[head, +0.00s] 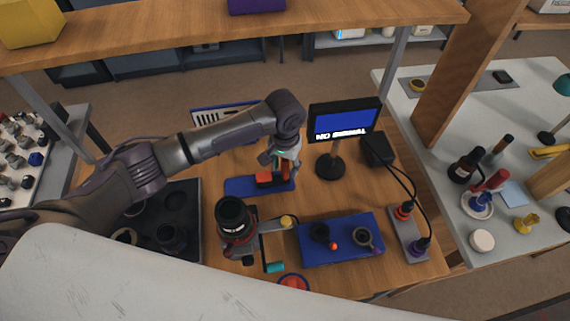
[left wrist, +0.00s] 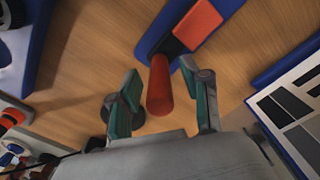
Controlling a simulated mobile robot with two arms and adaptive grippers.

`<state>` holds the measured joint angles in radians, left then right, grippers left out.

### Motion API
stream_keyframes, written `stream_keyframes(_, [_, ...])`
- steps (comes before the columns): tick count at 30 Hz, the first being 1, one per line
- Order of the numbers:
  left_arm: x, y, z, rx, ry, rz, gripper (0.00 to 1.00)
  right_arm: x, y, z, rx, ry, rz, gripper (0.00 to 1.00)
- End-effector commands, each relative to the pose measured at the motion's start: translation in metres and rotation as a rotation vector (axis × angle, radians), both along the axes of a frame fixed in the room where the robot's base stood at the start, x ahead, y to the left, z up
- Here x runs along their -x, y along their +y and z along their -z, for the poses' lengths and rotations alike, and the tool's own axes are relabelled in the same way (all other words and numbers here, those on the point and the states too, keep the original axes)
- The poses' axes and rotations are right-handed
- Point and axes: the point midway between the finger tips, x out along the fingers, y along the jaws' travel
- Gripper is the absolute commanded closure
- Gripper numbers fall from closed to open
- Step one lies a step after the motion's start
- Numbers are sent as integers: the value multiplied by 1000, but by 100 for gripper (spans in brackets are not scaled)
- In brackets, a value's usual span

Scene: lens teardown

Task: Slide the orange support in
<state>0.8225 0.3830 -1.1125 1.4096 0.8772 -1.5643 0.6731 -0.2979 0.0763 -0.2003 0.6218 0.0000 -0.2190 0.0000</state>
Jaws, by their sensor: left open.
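An orange-red block (head: 264,178) with a dark part lies on a small blue tray (head: 240,186) near the middle of the table. It also shows in the left wrist view (left wrist: 198,25). A red upright cylinder (left wrist: 159,92) stands beside it, at the tray's end. I cannot tell which of these is the orange support. My left gripper (head: 284,165) is over the tray's right end, partly hiding these pieces. In the left wrist view its open fingers (left wrist: 159,74) are on either side of the red cylinder, with gaps visible. My right gripper is out of view.
A black lens (head: 232,215) sits on a stand with a teal knob (head: 275,267) in front. A monitor (head: 344,120) stands behind right. A blue mat (head: 340,254) holds small parts. A dark tray (head: 187,190) lies left; a shelf (head: 300,26) crosses above.

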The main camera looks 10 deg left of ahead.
Motion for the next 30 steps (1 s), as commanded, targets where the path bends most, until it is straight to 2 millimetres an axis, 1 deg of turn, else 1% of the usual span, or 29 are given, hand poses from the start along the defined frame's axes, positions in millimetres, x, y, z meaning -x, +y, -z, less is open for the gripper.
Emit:
stream_keyframes(1, [0,0,0,0,0,0,54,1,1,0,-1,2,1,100])
stream_keyframes(8, [0,0,0,0,0,0,92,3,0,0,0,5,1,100])
stream_keyframes(9, [0,0,0,0,0,0,99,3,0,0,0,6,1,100])
stream_keyframes(17, [0,0,-1,0,0,0,100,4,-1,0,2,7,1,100])
stream_keyframes(20, [1,3,-2,0,1,-2,100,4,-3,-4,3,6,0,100])
stream_keyframes(23, [6,15,-6,0,4,-4,100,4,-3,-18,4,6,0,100])
stream_keyframes(27, [18,41,-7,-2,7,-4,100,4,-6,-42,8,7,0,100])
stream_keyframes(30, [25,58,-6,-2,7,-4,100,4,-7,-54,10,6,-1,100])
